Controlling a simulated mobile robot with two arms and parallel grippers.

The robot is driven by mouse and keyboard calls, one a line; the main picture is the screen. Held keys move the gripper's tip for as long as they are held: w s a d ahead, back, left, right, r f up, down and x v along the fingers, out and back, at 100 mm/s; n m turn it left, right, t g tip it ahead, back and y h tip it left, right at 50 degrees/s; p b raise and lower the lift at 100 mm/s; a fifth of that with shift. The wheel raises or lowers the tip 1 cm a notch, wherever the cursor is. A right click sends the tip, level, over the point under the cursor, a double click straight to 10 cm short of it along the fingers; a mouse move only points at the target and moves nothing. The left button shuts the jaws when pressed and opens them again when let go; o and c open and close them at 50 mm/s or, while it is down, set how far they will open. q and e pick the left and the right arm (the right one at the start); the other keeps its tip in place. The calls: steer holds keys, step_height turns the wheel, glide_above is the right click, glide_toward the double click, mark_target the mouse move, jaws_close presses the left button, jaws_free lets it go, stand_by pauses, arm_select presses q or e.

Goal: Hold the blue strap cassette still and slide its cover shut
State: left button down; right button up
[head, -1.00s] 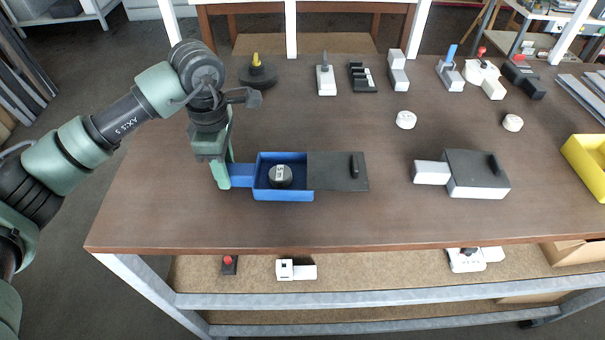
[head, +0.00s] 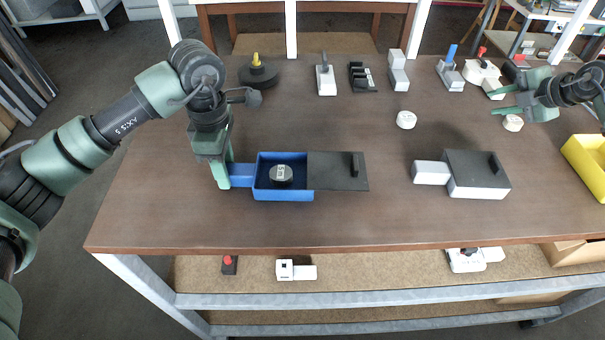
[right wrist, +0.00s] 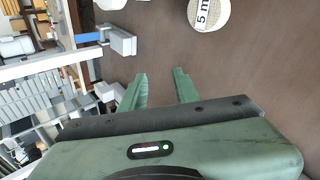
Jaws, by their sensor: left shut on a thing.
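The blue strap cassette (head: 284,195) lies on the table left of centre. Its dark grey cover (head: 330,172) is slid out to the right, so the blue tray stands open. A small black upright grip (head: 355,165) is near the cover's right end. A dark round coil (head: 281,174) with a white label sits in the tray. My left gripper (head: 226,178) is shut on the blue tab (head: 242,174) at the cassette's left end. My right gripper (head: 501,101) is open and empty over the table's right side; its spread fingers show in the right wrist view (right wrist: 161,88).
A white cassette with a dark cover (head: 470,165) lies to the right. White round pieces (head: 406,119) lie behind it; another is by my right gripper (head: 513,123). Several small fixtures line the back edge. A yellow bin (head: 585,160) is far right. Table between the cassettes is clear.

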steer(key=a+n, duration=0.1)
steer(key=a, duration=0.3)
steer(key=a+n+g+y, duration=0.1)
steer(key=a, duration=0.4)
steer(key=a+n+g+y, duration=0.1)
steer(key=a, duration=0.4)
steer(key=shift+s+r, duration=0.25)
steer(key=shift+r, duration=0.1)
steer(key=s+a+r+n+g, duration=0.2)
steer(key=s+a+n+g, duration=0.15)
steer(key=a, duration=0.85)
steer(key=n+g+h, duration=0.3)
steer(key=n+h, duration=0.1)
steer(key=n, duration=0.2)
glide_toward(356, 162)
steer(key=shift+w+a+f, duration=0.25)
steer(key=shift+w+f, duration=0.15)
steer(key=shift+w, duration=0.15)
steer(key=shift+s+a+r+n, duration=0.1)
steer(key=shift+s+n, duration=0.25)
steer(key=shift+s+h, duration=0.15)
steer(key=shift+h, duration=0.15)
steer(key=shift+f, duration=3.95)
